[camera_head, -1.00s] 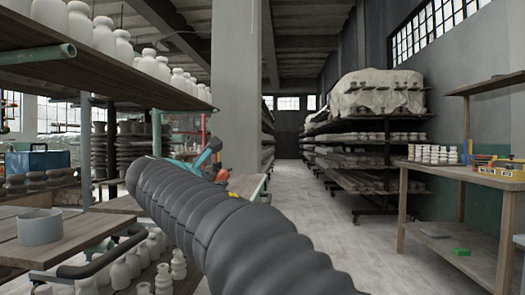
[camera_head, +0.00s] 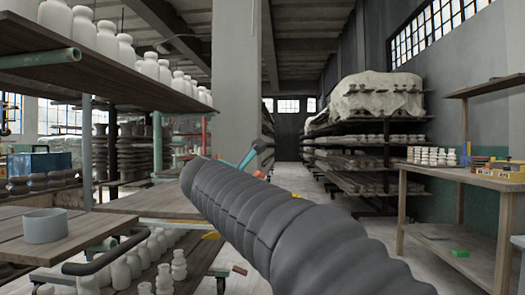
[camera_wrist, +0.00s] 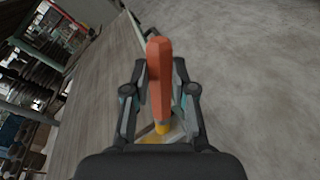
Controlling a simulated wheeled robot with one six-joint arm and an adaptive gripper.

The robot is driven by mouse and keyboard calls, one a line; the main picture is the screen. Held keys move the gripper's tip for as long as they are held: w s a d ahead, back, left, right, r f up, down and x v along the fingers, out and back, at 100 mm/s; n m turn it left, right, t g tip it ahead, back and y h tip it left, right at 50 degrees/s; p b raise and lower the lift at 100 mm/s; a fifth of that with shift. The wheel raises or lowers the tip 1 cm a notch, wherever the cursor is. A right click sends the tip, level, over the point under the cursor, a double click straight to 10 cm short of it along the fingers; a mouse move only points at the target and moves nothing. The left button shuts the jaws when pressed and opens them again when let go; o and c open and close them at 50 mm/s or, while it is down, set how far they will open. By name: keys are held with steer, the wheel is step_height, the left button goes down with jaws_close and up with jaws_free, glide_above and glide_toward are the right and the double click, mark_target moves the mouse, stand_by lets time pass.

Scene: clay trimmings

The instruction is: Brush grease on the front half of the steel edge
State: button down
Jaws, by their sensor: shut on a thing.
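My gripper (camera_wrist: 158,100) is shut on a brush with an orange-red handle (camera_wrist: 158,70) and a yellow part (camera_wrist: 162,127) at its lower end. In the wrist view, the brush sits between the two fingers, over the long side of a grey-brown wooden table top (camera_wrist: 98,85). The brush's far end is hard to make out. In the head view, my dark arm hides most of the gripper; a teal and orange bit of it shows beyond the arm. A steel edge cannot be told apart clearly in either view, nor can any grease.
A wooden table top (camera_head: 165,203) lies behind my arm. Shelves with white bottles (camera_head: 108,38) and a grey bowl (camera_head: 45,227) stand at left. A wooden workbench (camera_head: 465,173) stands at right. The grey floor (camera_wrist: 245,75) beside the table is clear.

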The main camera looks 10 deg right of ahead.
steer(key=shift+s+d+r+p, duration=0.15)
steer(key=shift+d+r+p, duration=0.35)
steer(key=shift+r, duration=0.1)
steer(key=shift+s+d+r+p, duration=0.15)
steer(key=shift+d+r+p, duration=0.2)
steer(key=shift+d+r, duration=0.2)
step_height(320, 180, up, 6)
steer(key=p, duration=0.6)
glide_above(260, 173)
steer(key=s, duration=0.1)
steer(key=shift+a+f, duration=0.1)
steer(key=shift+a, duration=0.05)
steer(key=shift+s+f+b, duration=0.15)
steer(key=shift+f+b, duration=0.2)
steer(key=shift+b, duration=1.05)
steer(key=shift+a+b, duration=0.1)
steer(key=shift+b, duration=0.5)
